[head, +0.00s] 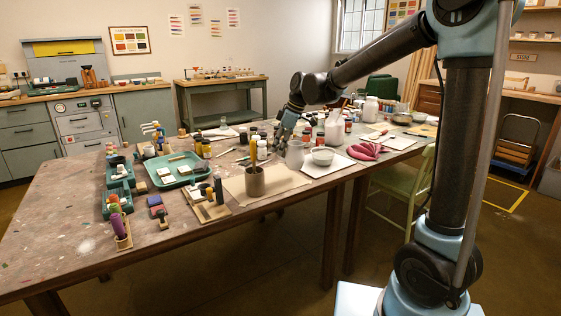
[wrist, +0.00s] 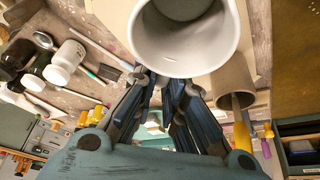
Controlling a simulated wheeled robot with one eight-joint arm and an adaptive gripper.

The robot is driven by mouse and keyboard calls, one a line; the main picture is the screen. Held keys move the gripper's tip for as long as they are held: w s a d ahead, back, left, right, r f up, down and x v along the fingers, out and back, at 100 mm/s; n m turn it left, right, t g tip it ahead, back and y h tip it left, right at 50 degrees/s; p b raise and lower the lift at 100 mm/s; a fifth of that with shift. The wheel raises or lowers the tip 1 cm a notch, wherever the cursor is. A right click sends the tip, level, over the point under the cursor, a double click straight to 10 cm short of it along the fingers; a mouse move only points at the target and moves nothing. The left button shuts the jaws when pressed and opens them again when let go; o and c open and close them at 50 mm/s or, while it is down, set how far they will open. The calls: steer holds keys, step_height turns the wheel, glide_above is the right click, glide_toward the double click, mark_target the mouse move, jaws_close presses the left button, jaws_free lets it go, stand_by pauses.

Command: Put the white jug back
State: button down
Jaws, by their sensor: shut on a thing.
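The white jug (head: 294,155) is at my gripper (head: 284,133) in the head view, over the middle of the long table. In the wrist view the jug (wrist: 187,40) fills the top centre, its round mouth facing the camera. My gripper (wrist: 164,84) is shut on the jug at its near side, with the dark fingers reaching to its wall. The jug looks about upright. I cannot tell whether its base touches the table (head: 75,215). The jug's handle does not show clearly.
A brown pot (head: 256,182) with tools stands close by, left of the jug in the head view; it also shows in the wrist view (wrist: 232,82). Several bottles stand behind.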

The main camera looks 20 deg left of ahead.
steer(key=shift+f, duration=2.25)
steer(key=c, duration=1.7)
jaws_free()
steer(key=shift+o, duration=0.2)
